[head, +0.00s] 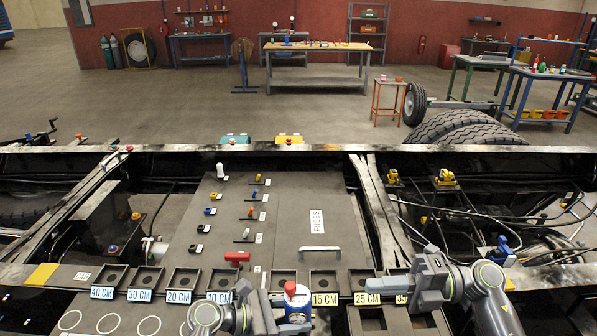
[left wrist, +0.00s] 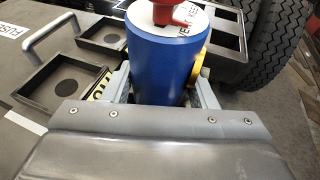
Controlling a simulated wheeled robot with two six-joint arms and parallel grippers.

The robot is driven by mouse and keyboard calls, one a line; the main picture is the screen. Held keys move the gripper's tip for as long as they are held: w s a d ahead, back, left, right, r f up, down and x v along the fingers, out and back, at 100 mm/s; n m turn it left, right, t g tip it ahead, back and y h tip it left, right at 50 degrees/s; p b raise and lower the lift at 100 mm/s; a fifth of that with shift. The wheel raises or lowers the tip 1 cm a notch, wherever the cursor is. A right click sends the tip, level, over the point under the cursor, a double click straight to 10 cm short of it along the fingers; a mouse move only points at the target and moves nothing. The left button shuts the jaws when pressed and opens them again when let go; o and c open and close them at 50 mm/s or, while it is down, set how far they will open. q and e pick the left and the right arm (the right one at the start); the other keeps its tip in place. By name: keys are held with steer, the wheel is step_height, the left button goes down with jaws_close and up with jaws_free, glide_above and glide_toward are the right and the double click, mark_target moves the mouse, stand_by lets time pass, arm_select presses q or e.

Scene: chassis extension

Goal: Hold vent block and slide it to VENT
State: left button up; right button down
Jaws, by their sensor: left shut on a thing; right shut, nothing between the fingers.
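My left gripper (head: 284,318) is shut around the canister's body from the left. My right gripper (head: 420,284) is shut and empty, to the right of the canister and apart from it.
A row of square black trays with centimetre labels (head: 325,299) runs along the front. Behind it is a grey panel with a metal handle (head: 320,251), a "FUSES" label (head: 317,221), a red part (head: 237,257) and several small coloured knobs. Cables and frame beams lie at right.

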arm_select(q)
steer(key=o, duration=0.8)
steer(key=shift+o, duration=0.2)
